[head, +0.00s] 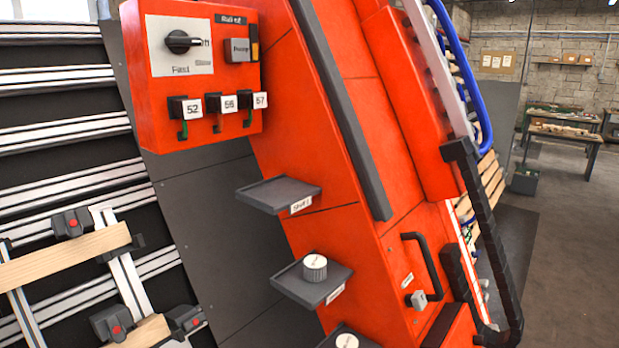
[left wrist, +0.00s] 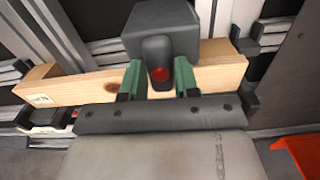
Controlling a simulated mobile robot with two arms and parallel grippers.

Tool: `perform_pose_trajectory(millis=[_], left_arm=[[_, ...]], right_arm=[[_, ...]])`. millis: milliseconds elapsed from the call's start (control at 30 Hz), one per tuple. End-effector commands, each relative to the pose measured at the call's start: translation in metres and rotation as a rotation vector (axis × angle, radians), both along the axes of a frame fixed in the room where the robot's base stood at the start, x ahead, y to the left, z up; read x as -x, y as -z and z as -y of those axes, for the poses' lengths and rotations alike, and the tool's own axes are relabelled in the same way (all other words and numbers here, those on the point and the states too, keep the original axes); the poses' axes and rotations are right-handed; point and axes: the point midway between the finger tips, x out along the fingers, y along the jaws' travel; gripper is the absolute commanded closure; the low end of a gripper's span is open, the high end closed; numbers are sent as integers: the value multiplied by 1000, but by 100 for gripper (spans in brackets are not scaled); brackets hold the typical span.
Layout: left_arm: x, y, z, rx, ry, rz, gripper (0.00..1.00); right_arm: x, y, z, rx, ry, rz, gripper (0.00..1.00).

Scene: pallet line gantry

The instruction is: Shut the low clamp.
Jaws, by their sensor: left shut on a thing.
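My left gripper (left wrist: 159,82) shows in the left wrist view, its green-tipped fingers on either side of a dark clamp's lever. It is shut on that lever, which has a red end. The clamp (left wrist: 160,25) sits at a wooden beam (left wrist: 80,90) with a white label near its left end. Whether the clamp's jaw touches the beam is hidden. In the head view, dark clamps with red buttons show at the lower left: one on the upper beam (head: 72,222), and two lower ones, left (head: 113,322) and right (head: 185,318). Neither gripper shows in the head view.
An orange gantry housing (head: 345,120) carries a control box (head: 200,90) with a dial and several numbered tags. Small grey shelves (head: 262,197) jut out below it. Pale metal rails (head: 70,130) fill the left side. Open floor (head: 575,230) lies at the right.

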Motion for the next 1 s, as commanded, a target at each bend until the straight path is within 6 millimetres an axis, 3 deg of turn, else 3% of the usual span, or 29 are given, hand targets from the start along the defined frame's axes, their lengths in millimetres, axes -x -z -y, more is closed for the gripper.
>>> perform_pose_trajectory(millis=[67, 100, 200, 533, 700, 900, 1000], left_arm=[[1, 2, 0, -9, 7, -9, 100], [1, 1, 0, -9, 7, -8, 66], [1, 1, 0, -8, 6, -7, 51], [2, -3, 3, -5, 4, -3, 51], [14, -15, 16, -4, 4, -4, 51], [27, -24, 32, -3, 4, -2, 51], [34, -26, 40, -2, 4, 0, 51]], right_arm=[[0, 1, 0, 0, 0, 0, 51], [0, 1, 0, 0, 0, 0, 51], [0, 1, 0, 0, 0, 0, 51], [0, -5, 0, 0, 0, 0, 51], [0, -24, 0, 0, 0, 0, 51], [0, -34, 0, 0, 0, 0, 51], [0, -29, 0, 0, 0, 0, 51]])
